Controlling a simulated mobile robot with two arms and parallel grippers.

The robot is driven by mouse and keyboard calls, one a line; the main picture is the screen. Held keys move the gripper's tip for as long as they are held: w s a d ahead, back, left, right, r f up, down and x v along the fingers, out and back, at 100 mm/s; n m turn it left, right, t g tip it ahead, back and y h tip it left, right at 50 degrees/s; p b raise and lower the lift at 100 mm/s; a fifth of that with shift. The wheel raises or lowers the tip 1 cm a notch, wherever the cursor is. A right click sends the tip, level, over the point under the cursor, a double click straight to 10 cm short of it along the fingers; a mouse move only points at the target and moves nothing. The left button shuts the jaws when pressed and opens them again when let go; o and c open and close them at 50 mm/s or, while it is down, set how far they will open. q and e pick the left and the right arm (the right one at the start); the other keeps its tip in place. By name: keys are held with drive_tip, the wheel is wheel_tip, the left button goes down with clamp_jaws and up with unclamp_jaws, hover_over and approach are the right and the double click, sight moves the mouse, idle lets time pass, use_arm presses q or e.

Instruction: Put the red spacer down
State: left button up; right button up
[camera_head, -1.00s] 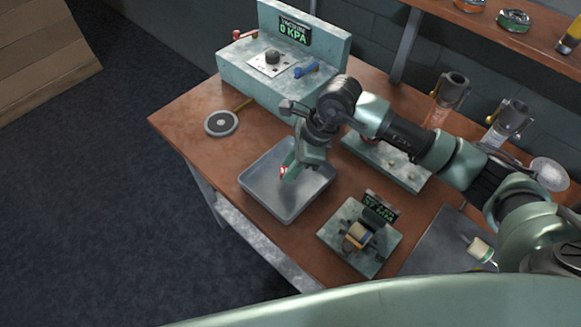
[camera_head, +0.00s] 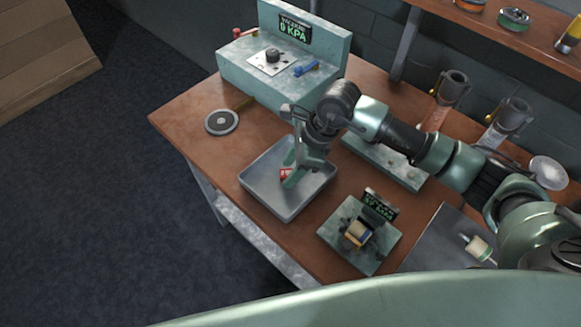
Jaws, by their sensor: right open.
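The red spacer (camera_head: 285,173) shows as a small red piece with a pale mark, low in the grey metal tray (camera_head: 262,196) on the wooden bench. My right gripper (camera_head: 290,178) points down into the tray and is open, with its fingers around or beside the spacer. The fingers hide part of the spacer, so I cannot tell whether it touches them. My left gripper does not show.
A vacuum box (camera_head: 262,88) with a gauge stands behind the tray. A round grey disc (camera_head: 222,122) lies to the left. A small gauge fixture (camera_head: 345,250) stands to the right, near the front. A pale plate (camera_head: 385,165) lies under my right arm.

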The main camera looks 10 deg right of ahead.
drive_tip(key=b+v, duration=0.3)
drive_tip(key=v, duration=0.8)
drive_tip(key=shift+d+r, duration=0.2)
drive_tip(key=shift+r, duration=0.15)
